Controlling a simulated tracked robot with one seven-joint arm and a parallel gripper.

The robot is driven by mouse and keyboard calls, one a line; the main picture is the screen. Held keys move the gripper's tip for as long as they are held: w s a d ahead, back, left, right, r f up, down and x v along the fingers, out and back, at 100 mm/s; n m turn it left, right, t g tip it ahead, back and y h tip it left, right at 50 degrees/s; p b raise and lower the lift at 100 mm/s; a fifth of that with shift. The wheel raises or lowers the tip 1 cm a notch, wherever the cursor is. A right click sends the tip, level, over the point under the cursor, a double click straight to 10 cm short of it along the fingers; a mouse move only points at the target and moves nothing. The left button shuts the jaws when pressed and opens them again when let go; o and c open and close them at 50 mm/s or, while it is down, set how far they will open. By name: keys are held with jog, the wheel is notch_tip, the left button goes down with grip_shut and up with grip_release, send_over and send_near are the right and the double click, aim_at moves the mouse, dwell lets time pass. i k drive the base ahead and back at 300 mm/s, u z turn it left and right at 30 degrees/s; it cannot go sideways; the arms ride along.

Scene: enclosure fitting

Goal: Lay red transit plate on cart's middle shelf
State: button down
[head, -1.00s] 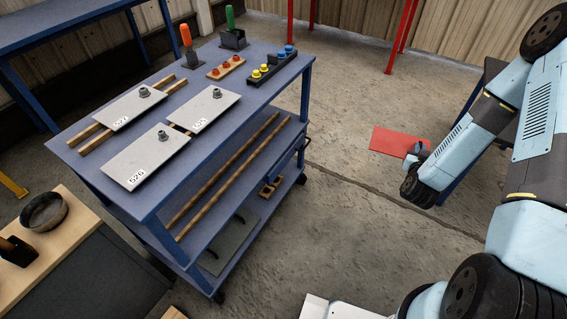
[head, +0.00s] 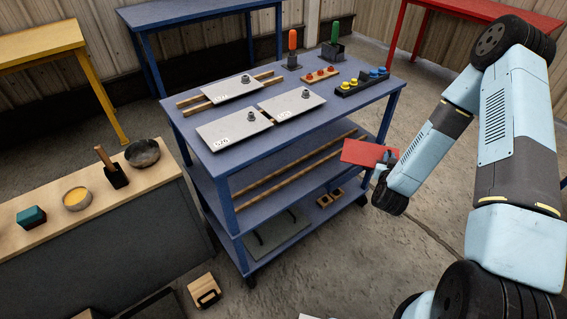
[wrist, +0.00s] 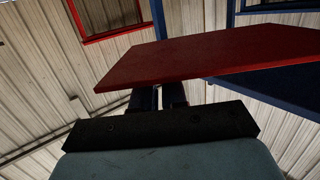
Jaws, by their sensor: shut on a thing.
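The red transit plate (head: 362,153) is held flat in my gripper (head: 388,160), to the right of the blue cart. It also fills the upper middle of the wrist view (wrist: 220,57), where the dark fingers (wrist: 172,97) meet its near edge. The fingertips are partly hidden by the plate. The cart's middle shelf (head: 262,170) lies below the top shelf and carries two long wooden rails along its length. In the head view the plate overlaps the cart's right end; I cannot tell the exact gap between them.
The cart's top (head: 290,78) holds several grey plates, wooden strips, tools and coloured buttons. The lower shelf (head: 230,236) holds a grey plate and a small wooden piece. Blue corner posts frame the shelves. A wooden bench (head: 120,195) stands left; a red table (head: 490,14) stands behind.

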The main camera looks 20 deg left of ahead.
aim_at(307, 165)
jog(key=k, duration=1.2)
jog(key=u, duration=0.2)
jog(key=i, duration=0.6)
jog(key=u, duration=0.4)
jog(key=i, duration=1.05)
jog(key=z, duration=0.6)
